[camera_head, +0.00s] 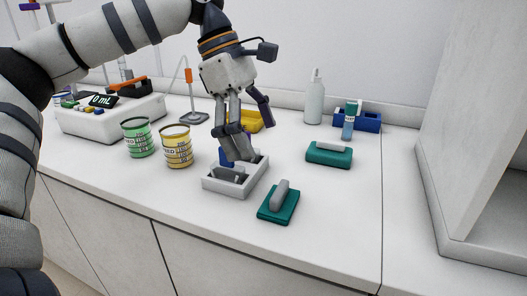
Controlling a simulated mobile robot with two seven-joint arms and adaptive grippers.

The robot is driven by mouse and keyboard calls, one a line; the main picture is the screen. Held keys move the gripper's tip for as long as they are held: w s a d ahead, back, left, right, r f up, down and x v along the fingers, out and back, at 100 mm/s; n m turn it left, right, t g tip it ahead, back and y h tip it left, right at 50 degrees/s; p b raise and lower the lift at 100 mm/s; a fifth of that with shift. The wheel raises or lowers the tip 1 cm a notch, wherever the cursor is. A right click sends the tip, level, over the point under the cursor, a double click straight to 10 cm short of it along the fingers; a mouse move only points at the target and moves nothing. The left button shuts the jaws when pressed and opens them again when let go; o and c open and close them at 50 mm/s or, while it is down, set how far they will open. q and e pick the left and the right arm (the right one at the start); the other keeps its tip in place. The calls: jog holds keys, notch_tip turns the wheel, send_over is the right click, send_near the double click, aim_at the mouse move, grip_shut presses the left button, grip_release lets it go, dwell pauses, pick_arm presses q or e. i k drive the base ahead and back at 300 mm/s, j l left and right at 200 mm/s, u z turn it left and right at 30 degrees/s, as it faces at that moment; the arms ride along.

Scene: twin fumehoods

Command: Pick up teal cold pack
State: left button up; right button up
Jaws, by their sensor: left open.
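Two teal blocks, each with a grey bar on top, look like the cold packs. The nearer teal cold pack (270,213) lies on the counter, set at an angle. The farther teal cold pack (325,159) lies behind it to the right. My left gripper (238,156) points down over a small white tray (217,189), left of both packs and apart from them. It is open. A grey piece (229,174) and a blue piece (225,156) show at the tray, partly hidden by the fingers. My right gripper is out of view.
A green beaker (137,138) and a yellow beaker (177,147) stand left of the tray. A white bottle (314,98), a small teal-capped bottle (348,126) and a blue rack (371,122) stand behind. A yellow object (254,121) is behind the gripper.

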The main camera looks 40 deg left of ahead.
aim_at(327, 153)
jog(key=k, duration=1)
